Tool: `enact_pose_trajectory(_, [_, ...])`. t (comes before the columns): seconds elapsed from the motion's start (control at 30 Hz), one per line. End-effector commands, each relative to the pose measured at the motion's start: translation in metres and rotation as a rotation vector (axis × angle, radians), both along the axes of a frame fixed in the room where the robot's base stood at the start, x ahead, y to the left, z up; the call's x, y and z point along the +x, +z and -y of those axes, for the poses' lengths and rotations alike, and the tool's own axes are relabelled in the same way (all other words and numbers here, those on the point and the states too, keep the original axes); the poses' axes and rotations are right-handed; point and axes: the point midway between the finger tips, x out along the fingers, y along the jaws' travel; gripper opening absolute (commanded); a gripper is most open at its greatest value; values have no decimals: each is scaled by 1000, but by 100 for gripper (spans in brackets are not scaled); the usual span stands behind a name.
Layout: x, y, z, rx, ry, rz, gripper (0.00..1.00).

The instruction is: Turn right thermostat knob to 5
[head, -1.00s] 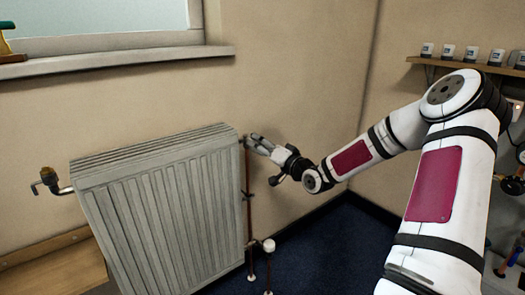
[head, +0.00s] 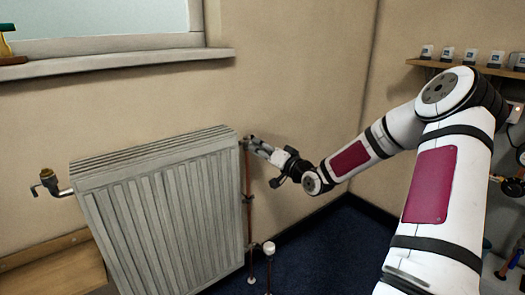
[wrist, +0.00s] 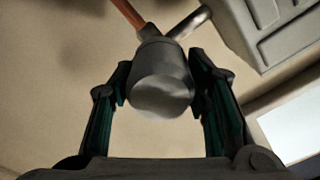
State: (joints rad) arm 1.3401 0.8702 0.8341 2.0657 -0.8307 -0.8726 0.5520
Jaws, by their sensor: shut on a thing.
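The right thermostat knob shows as a grey, rounded cylinder (wrist: 161,82) in the wrist view, on a valve where a copper pipe and a silvery pipe meet. My gripper (wrist: 161,76) has one finger on each side of the knob and is shut on it. In the head view my gripper (head: 258,146) is at the radiator's top right corner, and it hides the knob there. No number or mark on the knob is readable.
The white ribbed radiator (head: 165,215) stands left of my gripper, with a brass valve (head: 48,182) at its left end. A vertical copper pipe (head: 248,200) runs down beside it. A white-capped pipe fitting (head: 269,248) stands low nearby. A windowsill (head: 115,66) is above.

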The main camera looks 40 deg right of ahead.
Motion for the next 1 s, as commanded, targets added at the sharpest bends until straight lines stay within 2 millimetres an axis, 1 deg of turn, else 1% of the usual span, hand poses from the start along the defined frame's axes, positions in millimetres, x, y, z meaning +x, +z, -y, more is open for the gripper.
enact_pose_trajectory(0.17, [0,0,-1,-131,1,3,16])
enact_pose_trajectory(0.7, [0,-1,-1,-634,0,23,16])
enact_pose_trajectory(1.0, [0,-1,-2,-844,-1,31,16])
